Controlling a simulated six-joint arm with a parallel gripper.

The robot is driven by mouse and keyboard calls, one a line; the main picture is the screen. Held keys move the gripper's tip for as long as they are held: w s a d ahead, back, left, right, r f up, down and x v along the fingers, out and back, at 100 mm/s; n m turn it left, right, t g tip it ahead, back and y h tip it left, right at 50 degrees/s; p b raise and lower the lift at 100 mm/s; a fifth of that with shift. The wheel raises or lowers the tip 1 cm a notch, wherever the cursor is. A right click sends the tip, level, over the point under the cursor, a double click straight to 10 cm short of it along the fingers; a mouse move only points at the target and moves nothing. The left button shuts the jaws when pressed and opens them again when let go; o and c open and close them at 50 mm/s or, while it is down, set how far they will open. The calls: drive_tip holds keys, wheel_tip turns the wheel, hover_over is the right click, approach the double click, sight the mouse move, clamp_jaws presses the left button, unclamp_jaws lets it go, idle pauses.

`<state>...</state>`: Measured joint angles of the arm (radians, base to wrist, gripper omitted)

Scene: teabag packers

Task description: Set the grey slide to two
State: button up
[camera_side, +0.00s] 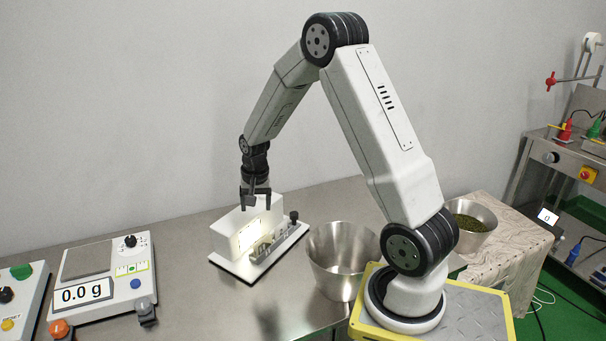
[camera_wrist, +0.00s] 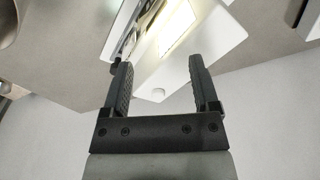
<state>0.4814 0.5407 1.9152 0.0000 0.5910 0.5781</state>
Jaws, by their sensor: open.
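I cannot single out the grey slide with certainty, and no numeral two is readable. A grey block (camera_side: 146,313) sits at the front right corner of the white scale (camera_side: 100,299), which reads 0.0 g. A small green and yellow marked strip (camera_side: 133,268) is on the scale's top. My gripper (camera_side: 255,203) is open above the lit white device (camera_side: 229,233), well right of the scale. In the wrist view my gripper (camera_wrist: 160,78) shows two spread fingers with nothing between them. The lit device (camera_wrist: 222,45) lies beyond them.
A steel bowl (camera_side: 338,262) stands right of the lit device. Another control box (camera_side: 22,295) with a green button is at the far left. A second bowl (camera_side: 474,226) stands on a cloth-covered table. Bare steel table lies between scale and device.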

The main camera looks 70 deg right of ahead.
drive_tip(key=d+f+m, duration=0.4)
drive_tip(key=d+m, duration=0.1)
drive_tip(key=d, duration=0.5)
drive_tip(key=m, duration=0.3)
hover_over(294, 213)
wheel_tip(294, 213, down, 3)
drive_tip(key=shift+r+g, duration=0.1)
drive_tip(key=shift+g, duration=0.3)
drive_tip(key=shift+f, duration=3.95)
clamp_jaws()
